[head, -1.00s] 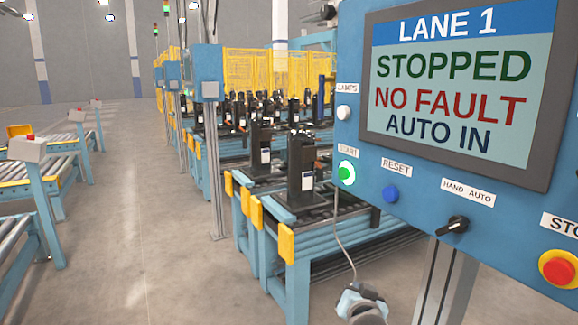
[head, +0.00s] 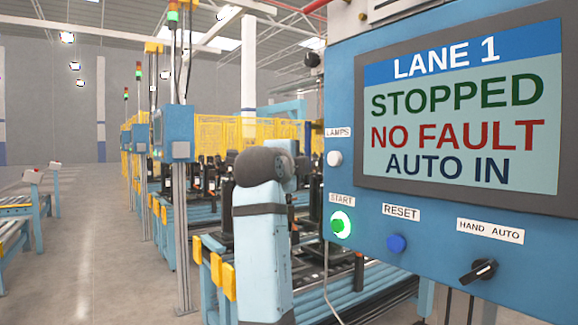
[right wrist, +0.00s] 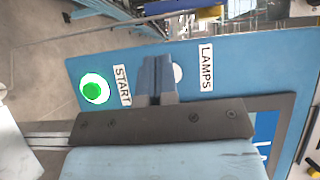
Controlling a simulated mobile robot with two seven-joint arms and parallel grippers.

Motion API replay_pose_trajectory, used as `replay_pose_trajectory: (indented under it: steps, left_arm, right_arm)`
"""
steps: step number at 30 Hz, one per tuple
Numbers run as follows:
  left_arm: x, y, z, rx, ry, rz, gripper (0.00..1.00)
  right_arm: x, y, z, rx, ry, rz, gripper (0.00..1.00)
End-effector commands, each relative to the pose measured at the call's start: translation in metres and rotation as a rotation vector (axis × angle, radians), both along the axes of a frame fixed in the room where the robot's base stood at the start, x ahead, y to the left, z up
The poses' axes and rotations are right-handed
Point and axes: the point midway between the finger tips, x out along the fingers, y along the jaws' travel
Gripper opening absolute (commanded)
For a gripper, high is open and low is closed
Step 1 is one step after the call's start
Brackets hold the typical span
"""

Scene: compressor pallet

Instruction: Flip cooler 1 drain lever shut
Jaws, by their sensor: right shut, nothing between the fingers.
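No drain lever and no cooler label can be made out in either view. My right gripper (right wrist: 157,64) shows in the right wrist view with its fingers together and nothing between them. It is in front of the blue control panel (right wrist: 215,65), between the START and LAMPS labels, and covers part of the white lamps button (right wrist: 178,75). Whether it touches the panel I cannot tell. In the head view a light blue arm link of mine stands left of the panel, and no fingers show there. My left gripper is in neither view.
The Lane 1 panel (head: 345,120) fills the right of the head view. Its screen (head: 460,110) reads STOPPED, NO FAULT, AUTO IN. It carries a lit green start button (head: 340,224), blue reset button (head: 397,243) and black selector (head: 484,270). Conveyors stand behind; the left floor is open.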

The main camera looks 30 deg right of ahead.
Motion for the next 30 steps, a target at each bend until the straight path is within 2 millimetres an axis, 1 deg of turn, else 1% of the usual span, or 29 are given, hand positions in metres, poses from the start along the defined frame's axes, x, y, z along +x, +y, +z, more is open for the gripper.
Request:
replay_pose_trajectory:
  steps: [3, 11, 15, 17, 24, 30]
  left_arm:
    - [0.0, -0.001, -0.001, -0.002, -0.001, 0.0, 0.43]
    - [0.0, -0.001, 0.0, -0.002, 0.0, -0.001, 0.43]
    - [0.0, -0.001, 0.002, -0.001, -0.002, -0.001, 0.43]
    - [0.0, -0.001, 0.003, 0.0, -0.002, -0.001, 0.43]
    - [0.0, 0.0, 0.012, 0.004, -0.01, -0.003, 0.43]
    - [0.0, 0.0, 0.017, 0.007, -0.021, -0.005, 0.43]
  right_arm:
    - [-0.003, -0.001, 0.006, 0.018, -0.02, -0.009, 0.0]
    - [-0.003, -0.001, 0.006, 0.018, -0.019, -0.009, 0.0]
    - [0.0, -0.005, 0.006, 0.016, -0.018, -0.01, 0.0]
    - [0.004, -0.01, 0.007, 0.015, -0.018, -0.011, 0.0]
    - [0.03, -0.045, 0.008, 0.015, -0.016, -0.012, 0.0]
    - [0.05, -0.069, 0.007, 0.016, -0.017, -0.01, 0.0]
